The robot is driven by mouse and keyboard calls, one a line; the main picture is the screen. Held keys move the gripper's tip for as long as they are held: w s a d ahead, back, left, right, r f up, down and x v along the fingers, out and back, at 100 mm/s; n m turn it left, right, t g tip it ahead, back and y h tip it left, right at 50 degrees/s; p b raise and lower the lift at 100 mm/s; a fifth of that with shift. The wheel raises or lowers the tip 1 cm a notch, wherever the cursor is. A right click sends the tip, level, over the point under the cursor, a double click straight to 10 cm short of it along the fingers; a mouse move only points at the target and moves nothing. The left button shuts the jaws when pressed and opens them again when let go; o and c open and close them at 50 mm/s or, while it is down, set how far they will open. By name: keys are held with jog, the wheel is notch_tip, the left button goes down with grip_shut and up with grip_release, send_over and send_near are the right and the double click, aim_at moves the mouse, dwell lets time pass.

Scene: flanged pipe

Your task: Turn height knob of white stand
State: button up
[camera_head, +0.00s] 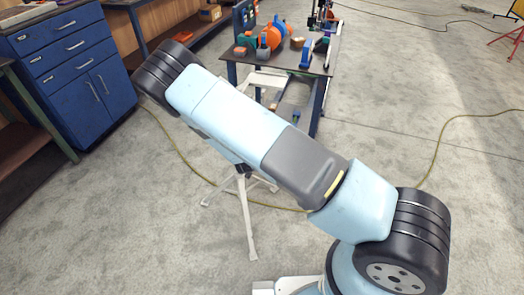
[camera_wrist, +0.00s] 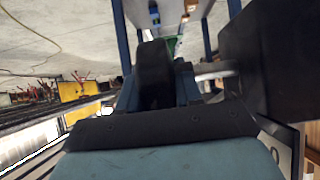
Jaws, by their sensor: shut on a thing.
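The white stand (camera_head: 246,215) shows in the head view below the middle of my arm. Its splayed legs rest on the concrete floor, and my arm hides its upper part. My gripper (camera_wrist: 195,72) is hidden in the head view. In the wrist view its dark fingers are close up, shut with a pale grey piece (camera_wrist: 215,68) between them, which looks like the height knob. The knob's outline and how far it is turned cannot be made out.
A workbench (camera_head: 305,62) with tools and an orange item (camera_head: 273,35) stands behind the stand. A blue drawer cabinet (camera_head: 72,50) is at the left. A yellow cable (camera_head: 432,160) crosses the floor. Open floor lies to the right.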

jog(key=shift+w+g, duration=0.1)
jog(key=shift+g, duration=0.3)
jog(key=o, duration=1)
jog(key=shift+c, duration=0.2)
jog(key=v, duration=1.3)
jog(key=shift+s+r, duration=0.25)
